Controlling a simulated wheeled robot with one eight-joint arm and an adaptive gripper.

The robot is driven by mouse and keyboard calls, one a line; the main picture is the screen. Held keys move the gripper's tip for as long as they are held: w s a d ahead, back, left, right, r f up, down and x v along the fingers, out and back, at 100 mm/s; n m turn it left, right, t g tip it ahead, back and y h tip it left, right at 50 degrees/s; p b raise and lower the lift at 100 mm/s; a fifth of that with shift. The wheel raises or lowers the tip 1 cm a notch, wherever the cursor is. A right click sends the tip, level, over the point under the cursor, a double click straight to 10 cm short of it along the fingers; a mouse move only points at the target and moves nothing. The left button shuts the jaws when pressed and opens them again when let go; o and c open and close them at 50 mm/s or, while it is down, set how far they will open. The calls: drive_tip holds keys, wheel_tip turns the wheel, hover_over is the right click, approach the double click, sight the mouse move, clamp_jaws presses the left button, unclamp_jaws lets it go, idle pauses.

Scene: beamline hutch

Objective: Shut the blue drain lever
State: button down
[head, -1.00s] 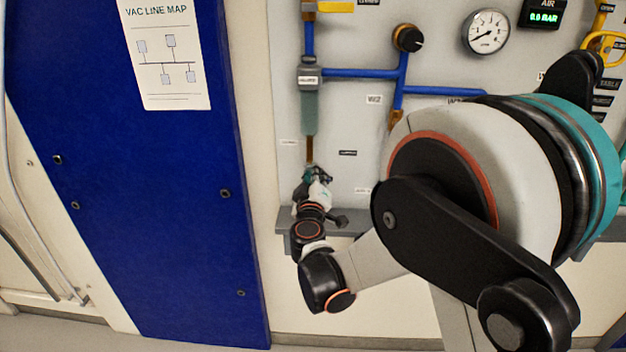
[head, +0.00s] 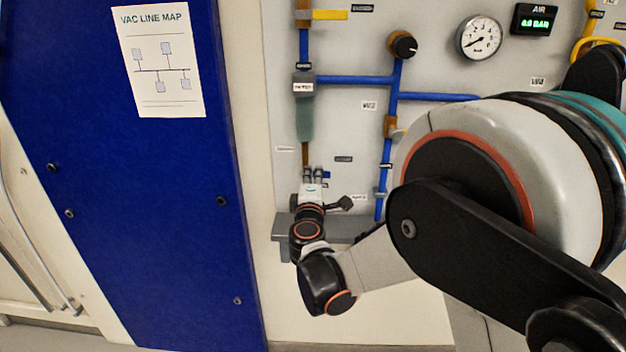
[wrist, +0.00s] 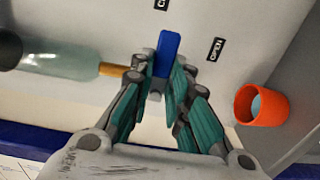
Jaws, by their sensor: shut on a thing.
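The blue drain lever (wrist: 168,50) stands out from the grey panel in the upper middle of the wrist view. My gripper (wrist: 160,80) has its two teal-and-grey fingers on either side of the lever and is shut on it. The lever's free end sticks out beyond the fingertips, and its base is hidden. An "OPEN" label (wrist: 216,49) is right of the lever. Another label (wrist: 161,4), cut off after "C", is above it. In the head view my gripper (head: 315,174) is low on the panel, below the glass bowl (head: 305,120), with a small blue bit (head: 327,175) beside its fingers.
An orange open-ended cup (wrist: 262,106) is right of my gripper in the wrist view. A grey ledge (head: 345,228) runs below the panel. Blue pipes (head: 355,79), a black knob (head: 403,45) and a gauge (head: 480,38) are above. A blue door panel (head: 150,200) stands left.

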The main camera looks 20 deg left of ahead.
idle(0.5)
drive_tip(key=c, duration=1.5)
unclamp_jaws()
drive_tip(key=v, duration=1.2)
